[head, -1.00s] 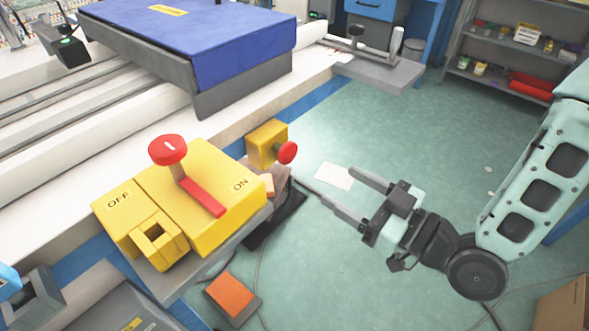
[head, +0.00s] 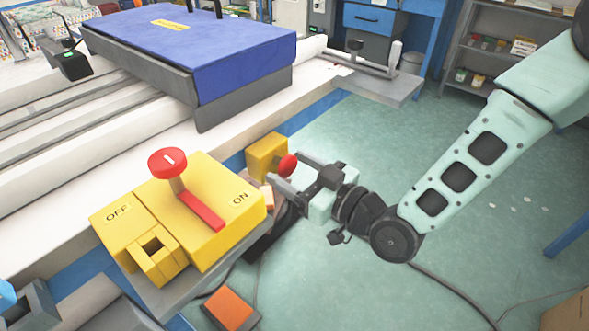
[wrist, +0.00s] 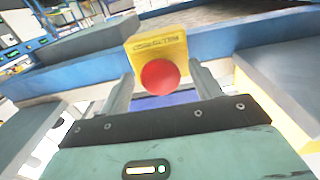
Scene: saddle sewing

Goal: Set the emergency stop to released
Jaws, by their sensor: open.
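The emergency stop is a yellow box (head: 265,155) with a round red button (head: 287,165) on its right side, mounted at the machine's edge. My gripper (head: 287,172) is open, and its fingers reach toward the button from the right. In the wrist view the red button (wrist: 160,77) shows ahead, between the two spread fingers (wrist: 163,88), with the yellow box (wrist: 158,48) behind it. The fingers lie on either side of the button in that view; I cannot tell whether either touches it.
A larger yellow switch box (head: 215,200) marked OFF and ON, with a red lever (head: 200,210), stands left of the emergency stop. An orange pedal (head: 230,308) lies below. A blue block (head: 240,60) is on the machine behind. Open green floor (head: 400,130) lies to the right.

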